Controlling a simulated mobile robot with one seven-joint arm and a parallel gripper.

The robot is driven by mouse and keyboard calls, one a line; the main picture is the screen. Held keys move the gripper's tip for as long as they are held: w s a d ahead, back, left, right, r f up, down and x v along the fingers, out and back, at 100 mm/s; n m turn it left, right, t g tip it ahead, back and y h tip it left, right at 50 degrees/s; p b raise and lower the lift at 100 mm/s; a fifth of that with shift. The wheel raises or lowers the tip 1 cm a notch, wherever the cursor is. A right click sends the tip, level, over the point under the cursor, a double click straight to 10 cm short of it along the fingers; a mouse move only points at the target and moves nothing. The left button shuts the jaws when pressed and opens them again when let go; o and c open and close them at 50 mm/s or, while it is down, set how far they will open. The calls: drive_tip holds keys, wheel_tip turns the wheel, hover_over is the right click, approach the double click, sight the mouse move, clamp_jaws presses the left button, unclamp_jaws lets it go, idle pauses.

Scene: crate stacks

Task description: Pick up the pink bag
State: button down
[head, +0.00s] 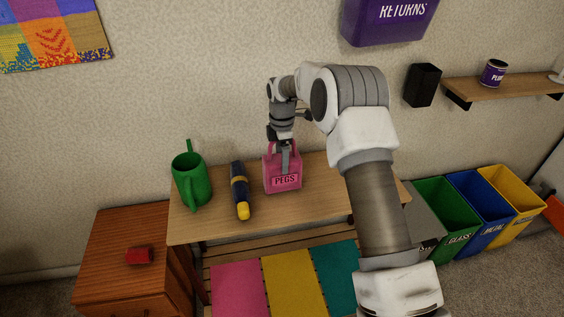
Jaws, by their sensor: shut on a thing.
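The pink bag (284,182) has a dark label reading "PEGS" and handle loops at its top. It stands upright at the wooden table (324,190), near the middle; I cannot tell whether its base touches the tabletop. My gripper (285,158) points down at the top of the bag, between its handles, and is shut on it. The fingertips are partly hidden by the bag.
Left of the bag are a dark blue and yellow flashlight (240,190) and a green watering can (191,178). A wooden cabinet (110,232) with a red object (139,256) stands at left. Bins (445,215) stand at right; a purple returns box (388,22) hangs above.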

wheel_tip(320, 180, up, 3)
drive_tip(key=shift+r+p, duration=0.15)
drive_tip(key=shift+p, duration=0.45)
drive_tip(key=d+r+p, duration=0.2)
drive_tip(key=d+r, duration=0.4)
drive_tip(key=d, duration=0.5)
drive_tip(key=shift+w+d+r+p, duration=0.25)
drive_tip(key=shift+d+r+p, duration=0.1)
drive_tip(key=shift+p, duration=0.05)
drive_tip(key=s+d+r+m, duration=0.1)
drive_tip(key=s+r+m, duration=0.1)
drive_tip(key=s+m, duration=0.75)
drive_tip(key=s+r+m, duration=0.2)
drive_tip(key=s+m, duration=0.6)
drive_tip(key=m, duration=0.3)
drive_tip(key=r+p, duration=0.1)
drive_tip(key=p, duration=0.4)
drive_tip(key=s+r+p, duration=0.1)
drive_tip(key=r+p, duration=0.1)
drive_tip(key=p, duration=0.3)
drive_tip(key=s+r+p, duration=0.1)
drive_tip(key=r+p, duration=0.1)
drive_tip(key=p, duration=0.3)
drive_tip(key=shift+d+r, duration=0.1)
